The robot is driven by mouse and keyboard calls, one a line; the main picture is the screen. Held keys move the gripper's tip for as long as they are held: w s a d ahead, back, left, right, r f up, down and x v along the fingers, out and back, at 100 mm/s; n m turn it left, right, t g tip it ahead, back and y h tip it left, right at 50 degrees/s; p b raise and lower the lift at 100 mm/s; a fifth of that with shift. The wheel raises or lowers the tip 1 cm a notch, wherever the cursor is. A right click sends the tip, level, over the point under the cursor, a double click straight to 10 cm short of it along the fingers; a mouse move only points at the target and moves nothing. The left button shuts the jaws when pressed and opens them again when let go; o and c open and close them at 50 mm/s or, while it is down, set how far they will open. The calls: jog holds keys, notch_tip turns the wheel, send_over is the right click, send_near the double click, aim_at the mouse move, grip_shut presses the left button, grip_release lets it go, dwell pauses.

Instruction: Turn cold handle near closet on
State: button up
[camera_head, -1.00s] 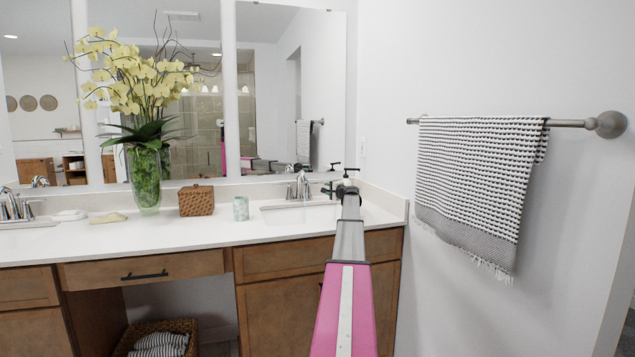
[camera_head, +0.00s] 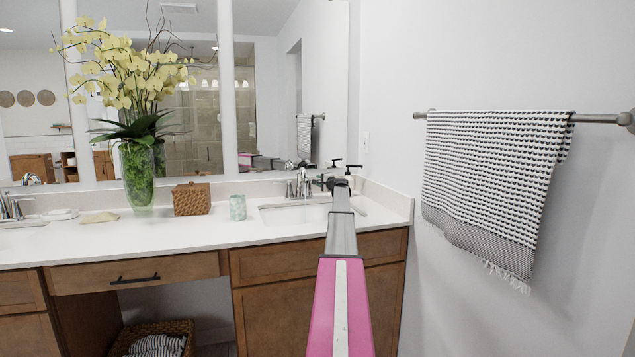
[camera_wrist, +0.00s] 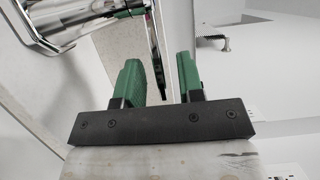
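A chrome faucet (camera_head: 303,184) with upright handles stands behind the right-hand sink (camera_head: 295,214). Its handles are small here, and I cannot tell whether either is turned; no water is visible. My gripper (camera_wrist: 160,78) has two green fingers, parted with an empty gap between them.
A glass cup (camera_head: 237,207), woven box (camera_head: 192,199) and orchid vase (camera_head: 138,178) stand left of the sink. A towel (camera_head: 495,185) hangs on the right wall.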

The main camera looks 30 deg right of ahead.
jog(key=shift+w, duration=1.35)
jog(key=shift+a, duration=0.1)
jog(key=shift+c, duration=0.3)
grip_shut()
